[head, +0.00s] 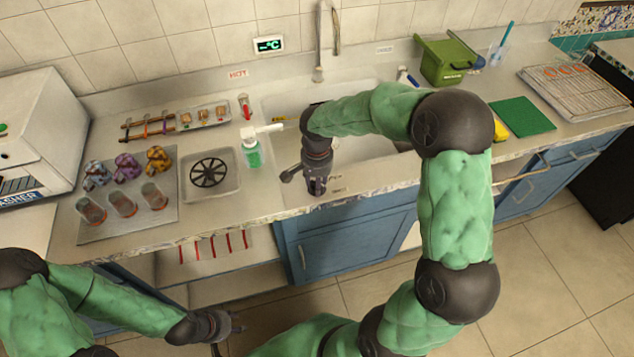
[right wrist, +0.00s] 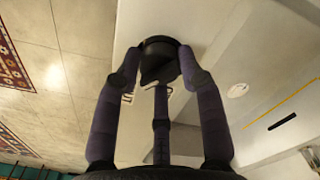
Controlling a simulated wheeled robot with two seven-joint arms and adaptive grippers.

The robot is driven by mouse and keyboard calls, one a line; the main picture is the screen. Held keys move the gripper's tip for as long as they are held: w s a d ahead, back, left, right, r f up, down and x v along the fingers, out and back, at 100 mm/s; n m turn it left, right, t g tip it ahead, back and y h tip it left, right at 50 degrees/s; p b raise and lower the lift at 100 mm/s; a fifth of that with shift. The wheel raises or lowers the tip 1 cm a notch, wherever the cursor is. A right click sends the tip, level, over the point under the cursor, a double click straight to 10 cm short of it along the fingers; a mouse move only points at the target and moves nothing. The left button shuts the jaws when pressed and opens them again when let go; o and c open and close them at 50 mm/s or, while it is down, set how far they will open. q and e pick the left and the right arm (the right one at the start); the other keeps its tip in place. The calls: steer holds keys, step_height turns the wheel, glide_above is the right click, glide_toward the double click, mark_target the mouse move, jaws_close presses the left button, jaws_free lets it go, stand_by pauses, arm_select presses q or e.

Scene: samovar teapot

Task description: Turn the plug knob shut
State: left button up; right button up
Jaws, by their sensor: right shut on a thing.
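The dark round plug knob (right wrist: 158,58) sits on the pale counter surface in the right wrist view, between the fingertips of my right gripper (right wrist: 158,75). The fingers are shut on it from several sides. In the head view my right gripper (head: 316,186) points down at the front edge of the sink, and it hides the knob there. The sink basin (head: 365,150) lies behind it, partly hidden by my right arm. My left gripper (head: 236,323) hangs low in front of the counter, empty, with its fingers apart.
A green soap bottle (head: 252,152) stands just left of my right gripper. The tall faucet (head: 319,45) rises behind the sink. Glasses (head: 122,203) stand on a tray at left. A green box (head: 443,60) and green board (head: 521,116) lie at right.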

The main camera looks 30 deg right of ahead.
steer(key=shift+m, duration=0.5)
steer(key=o, duration=1.1)
steer(key=shift+o, duration=0.2)
step_height(320, 180, up, 12)
stand_by(0.3)
